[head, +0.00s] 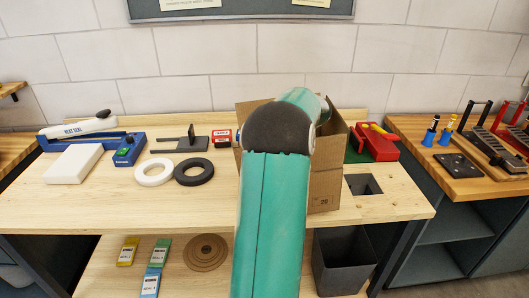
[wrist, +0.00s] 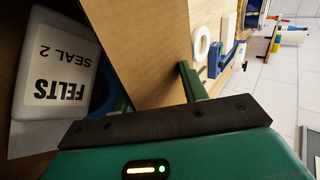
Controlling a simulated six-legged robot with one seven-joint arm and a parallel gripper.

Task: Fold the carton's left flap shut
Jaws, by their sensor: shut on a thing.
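The brown cardboard carton (head: 325,188) stands on the bench, mostly hidden behind my arm in the head view. Its top is open, with flaps standing up on the right. In the wrist view a cardboard panel, which looks like the left flap (wrist: 140,45), runs between the two green fingers of my gripper (wrist: 150,78). My gripper is shut on this panel. A white package labelled FELTS SEAL 2 (wrist: 55,75) lies inside the carton. My gripper is hidden behind my arm in the head view.
Left of the carton are a white ring (head: 153,173), a black ring (head: 194,172) and a heat sealer (head: 85,130). A red tool case (head: 380,148) stands to the right, behind a square hole (head: 362,185) in the bench. A bin (head: 343,262) stands below.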

